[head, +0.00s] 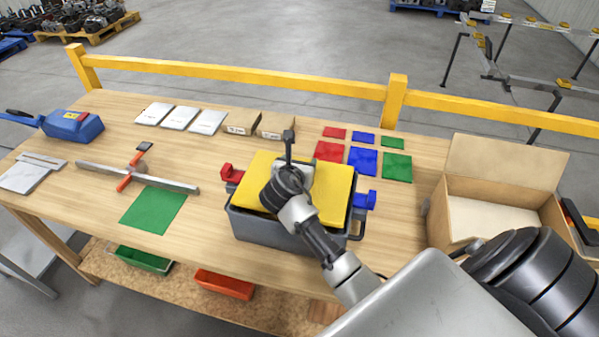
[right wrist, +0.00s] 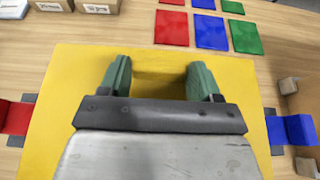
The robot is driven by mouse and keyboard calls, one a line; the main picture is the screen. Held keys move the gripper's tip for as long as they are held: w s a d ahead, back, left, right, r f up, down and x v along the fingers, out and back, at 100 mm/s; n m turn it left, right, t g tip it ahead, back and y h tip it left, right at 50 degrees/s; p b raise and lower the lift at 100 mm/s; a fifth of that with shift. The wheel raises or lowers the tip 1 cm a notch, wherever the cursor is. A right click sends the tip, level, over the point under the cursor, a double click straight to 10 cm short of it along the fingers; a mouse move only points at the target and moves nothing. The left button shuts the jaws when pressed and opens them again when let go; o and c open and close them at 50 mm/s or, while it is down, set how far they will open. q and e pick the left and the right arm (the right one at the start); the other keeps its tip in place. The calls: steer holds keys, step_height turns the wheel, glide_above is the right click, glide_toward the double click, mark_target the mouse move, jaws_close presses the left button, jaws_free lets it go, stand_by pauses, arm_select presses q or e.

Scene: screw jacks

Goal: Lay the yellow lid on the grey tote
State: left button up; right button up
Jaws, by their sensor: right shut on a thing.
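The grey tote (head: 275,232) stands on the workbench in the middle of the head view. A red latch (head: 231,174) is at its left side and a blue latch (head: 365,200) at its right; the red latch (right wrist: 14,118) and blue latch (right wrist: 291,130) also show in the right wrist view. The yellow lid (head: 335,197) is over the tote's top, and it fills much of the right wrist view (right wrist: 52,90). I cannot tell whether it touches the rim all round. My right gripper (head: 290,165) is above the lid's middle, shut on its raised yellow grip between the green fingers (right wrist: 158,78). My left gripper is out of view.
Red, blue and green plates (head: 362,161) lie behind the tote. An open cardboard box (head: 490,215) stands at the right. A green mat (head: 153,209) and a grey bar with red parts (head: 137,178) lie left. A yellow rail (head: 240,77) runs along the back.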

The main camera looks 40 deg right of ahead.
steer(key=shift+f, duration=1.6)
steer(key=shift+s+f, duration=0.1)
steer(key=o, duration=1.1)
steer(key=b+v, duration=0.1)
steer(key=v, duration=1.1)
steer(key=shift+a, duration=0.1)
